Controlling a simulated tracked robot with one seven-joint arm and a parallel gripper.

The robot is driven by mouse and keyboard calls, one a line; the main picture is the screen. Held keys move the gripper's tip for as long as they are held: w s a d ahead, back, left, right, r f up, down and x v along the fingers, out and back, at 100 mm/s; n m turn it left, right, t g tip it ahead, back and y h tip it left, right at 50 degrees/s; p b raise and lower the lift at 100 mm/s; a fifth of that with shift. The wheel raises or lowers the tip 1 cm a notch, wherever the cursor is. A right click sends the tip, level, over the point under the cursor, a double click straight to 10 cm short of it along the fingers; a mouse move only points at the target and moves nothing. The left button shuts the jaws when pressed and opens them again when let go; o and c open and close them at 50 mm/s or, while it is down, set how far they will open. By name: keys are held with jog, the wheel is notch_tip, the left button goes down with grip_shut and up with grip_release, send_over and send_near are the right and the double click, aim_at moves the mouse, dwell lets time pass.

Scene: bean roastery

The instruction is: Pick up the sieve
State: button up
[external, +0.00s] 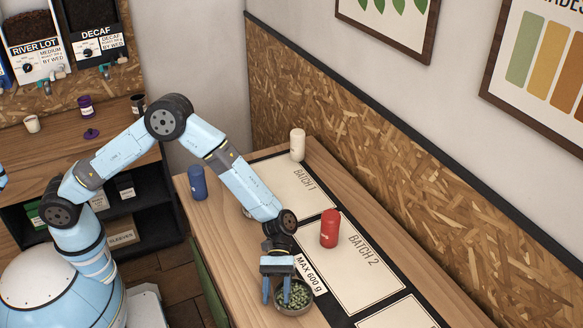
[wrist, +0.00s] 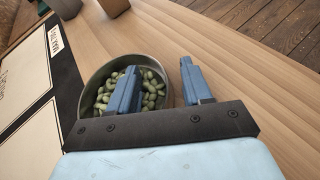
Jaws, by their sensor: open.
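A round, dark grey, shallow vessel full of green beans, which I take to be the sieve (external: 296,312), sits on the wooden table near the front edge of the external view. In the wrist view the sieve (wrist: 91,83) lies beneath my left finger. My gripper (external: 277,292) is open and points down at the sieve. In the wrist view my gripper (wrist: 158,68) has one finger over the beans and the other outside the rim, above bare wood, so the near wall lies between them. I cannot tell how deep the fingertips reach.
A "MAX 600 g" label (external: 311,274) lies beside the sieve. A red canister (external: 330,228) stands on the Batch 2 mat (external: 365,275). A white canister (external: 297,145) and blue canister (external: 197,183) stand farther back. Bare wood (wrist: 225,55) is free right of the sieve in the wrist view.

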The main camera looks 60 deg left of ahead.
jog(key=shift+d, duration=0.1)
jog(key=shift+c, duration=0.3)
grip_shut()
jog(key=shift+r, duration=0.1)
